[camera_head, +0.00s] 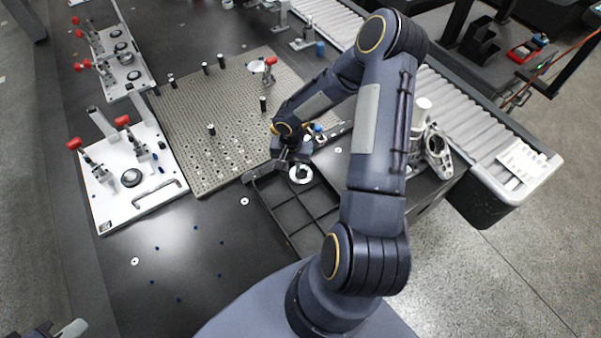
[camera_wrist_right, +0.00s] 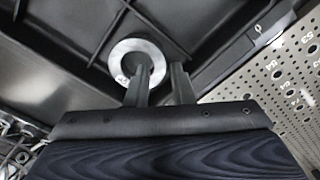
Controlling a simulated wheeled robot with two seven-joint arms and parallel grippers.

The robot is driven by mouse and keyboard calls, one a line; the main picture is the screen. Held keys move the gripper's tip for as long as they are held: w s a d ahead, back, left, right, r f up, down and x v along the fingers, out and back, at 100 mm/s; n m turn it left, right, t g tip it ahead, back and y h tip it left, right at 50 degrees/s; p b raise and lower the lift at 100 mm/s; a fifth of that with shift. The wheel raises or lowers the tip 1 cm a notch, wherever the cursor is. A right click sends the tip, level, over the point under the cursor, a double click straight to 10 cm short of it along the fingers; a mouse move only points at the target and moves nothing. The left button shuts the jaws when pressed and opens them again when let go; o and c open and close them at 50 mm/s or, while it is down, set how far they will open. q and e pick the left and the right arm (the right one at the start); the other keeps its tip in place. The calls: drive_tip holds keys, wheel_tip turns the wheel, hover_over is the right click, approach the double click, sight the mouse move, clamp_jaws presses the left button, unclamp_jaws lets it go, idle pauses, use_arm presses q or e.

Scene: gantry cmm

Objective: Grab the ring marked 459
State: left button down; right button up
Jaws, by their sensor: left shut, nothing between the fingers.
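A pale metal ring (camera_head: 300,175) lies in a compartment at the far end of the black divided tray (camera_head: 287,222). It shows large in the right wrist view (camera_wrist_right: 113,57); dark marks on its face are too small to read. My right gripper (camera_head: 297,166) is over this ring. In the wrist view its fingers (camera_wrist_right: 159,68) are apart: one tip overlaps the ring's hole, the other stands just outside its right edge. I cannot tell whether they touch it. My left gripper (camera_head: 68,329) shows only partly at the bottom left corner, shut and far from the tray.
A perforated plate (camera_head: 205,155) with black pins lies left of the tray. White fixtures (camera_head: 125,205) with red-handled clamps stand further left. A metal casting (camera_head: 436,155) and a roller conveyor (camera_head: 470,120) are at the right. The dark table front left is mostly clear.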

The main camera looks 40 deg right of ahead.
drive_tip(key=shift+f, duration=1.2)
clamp_jaws()
drive_tip(key=shift+r, duration=0.15)
